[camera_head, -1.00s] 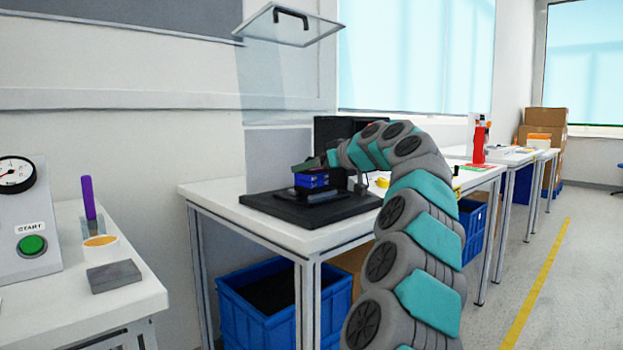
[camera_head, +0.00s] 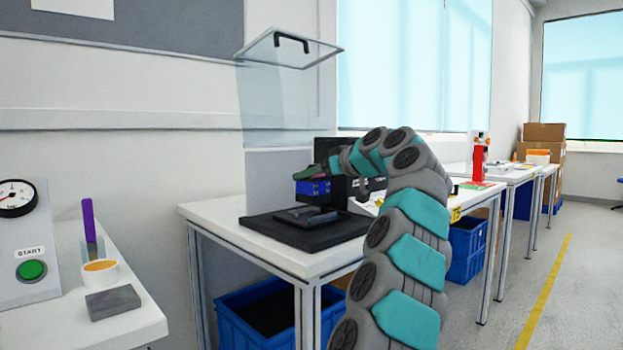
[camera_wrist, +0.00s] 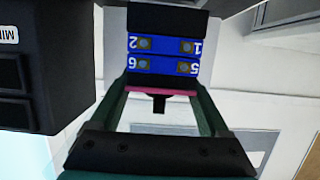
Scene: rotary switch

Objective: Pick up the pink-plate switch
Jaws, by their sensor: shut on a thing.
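The switch shows in the wrist view as a blue body (camera_wrist: 163,56) with the numbers 1, 2, 5 and 6, and a thin pink plate (camera_wrist: 160,91) with a dark stub below it. My gripper (camera_wrist: 163,95) is shut on the switch, one green finger on each side. In the head view the blue switch body (camera_head: 313,188) hangs from my gripper (camera_head: 318,172), apart from and above the black fixture (camera_head: 305,235) on the white table. My arm hides part of the table's right side.
A clear cover with a handle (camera_head: 291,45) is raised above the fixture. A dark box (camera_wrist: 20,70) is close at left in the wrist view. At left in the head view is a table with a green start button (camera_head: 32,270). Blue bins (camera_head: 270,310) stand below.

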